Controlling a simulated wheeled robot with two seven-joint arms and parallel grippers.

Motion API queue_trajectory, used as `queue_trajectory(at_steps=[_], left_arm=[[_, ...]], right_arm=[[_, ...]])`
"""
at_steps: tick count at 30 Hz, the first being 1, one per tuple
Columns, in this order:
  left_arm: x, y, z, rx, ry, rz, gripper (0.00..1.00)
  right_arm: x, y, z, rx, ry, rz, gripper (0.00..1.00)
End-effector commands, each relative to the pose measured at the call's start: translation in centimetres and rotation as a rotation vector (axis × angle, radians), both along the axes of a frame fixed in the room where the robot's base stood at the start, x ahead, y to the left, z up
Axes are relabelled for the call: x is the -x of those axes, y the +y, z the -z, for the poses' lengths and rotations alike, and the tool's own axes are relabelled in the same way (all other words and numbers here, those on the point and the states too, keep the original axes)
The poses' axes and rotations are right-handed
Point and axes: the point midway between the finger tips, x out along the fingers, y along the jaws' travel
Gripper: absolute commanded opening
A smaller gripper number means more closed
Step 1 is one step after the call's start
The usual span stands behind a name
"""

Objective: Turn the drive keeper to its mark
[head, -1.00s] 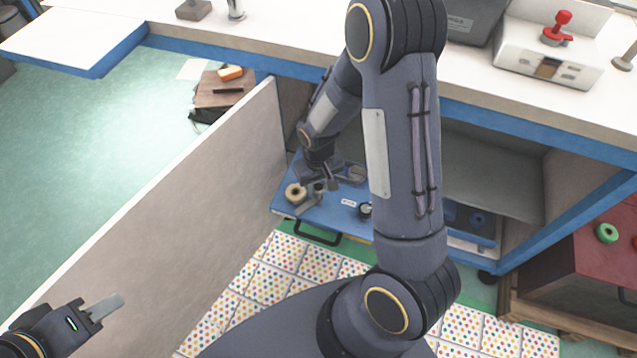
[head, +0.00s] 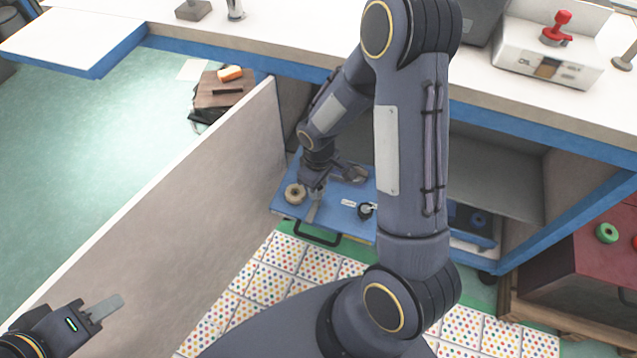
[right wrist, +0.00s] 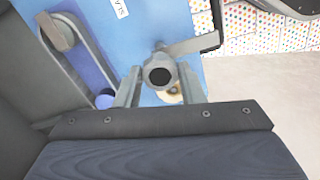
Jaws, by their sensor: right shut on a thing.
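The drive keeper (right wrist: 158,72), a grey round knob with a dark centre and a flat lever, is on the blue drawer panel (head: 335,228). In the right wrist view it lies between the two fingers of my right gripper (right wrist: 165,90), which is shut on it. Its lever points to the upper right there, and toward the drawer's front edge in the head view. My right gripper (head: 316,187) reaches down to it under the bench. I cannot make out the mark. My left gripper (head: 102,308) is at lower left, away from the drawer; its jaw gap is unclear.
A tan spool (head: 294,193) sits left of the right gripper. A white label (head: 348,203) and a small black round part (head: 366,210) lie to its right. A black handle (head: 317,234) is on the drawer front. A pale partition (head: 190,215) stands left; the bench top (head: 290,45) overhangs.

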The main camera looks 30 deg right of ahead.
Motion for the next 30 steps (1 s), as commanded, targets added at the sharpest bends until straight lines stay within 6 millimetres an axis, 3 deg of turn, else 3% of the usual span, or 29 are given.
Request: queue_trajectory(at_steps=[11, 12, 16, 25, 30], left_arm=[[0.0, 0.0, 0.0, 0.0, 0.0, 0.0, 0.36], [0.0, 0.0, 0.0, 0.0, 0.0, 0.0, 0.36], [0.0, 0.0, 0.0, 0.0, 0.0, 0.0, 0.36], [0.0, 0.0, -0.1, 0.0, 0.0, 0.0, 0.36], [0.0, 0.0, -0.8, 0.0, 0.0, 0.0, 0.36]], right_arm=[[0.0, 0.0, 0.0, 0.001, 0.0, -0.011, 0.0], [0.0, 0.0, 0.0, 0.001, 0.0, -0.011, 0.4], [0.0, 0.0, 0.0, 0.001, 0.0, -0.009, 0.57], [0.0, 0.0, -0.2, 0.001, 0.0, -0.007, 0.57], [-0.1, 0.0, -2.5, 0.0, -0.004, -0.006, 0.57]])
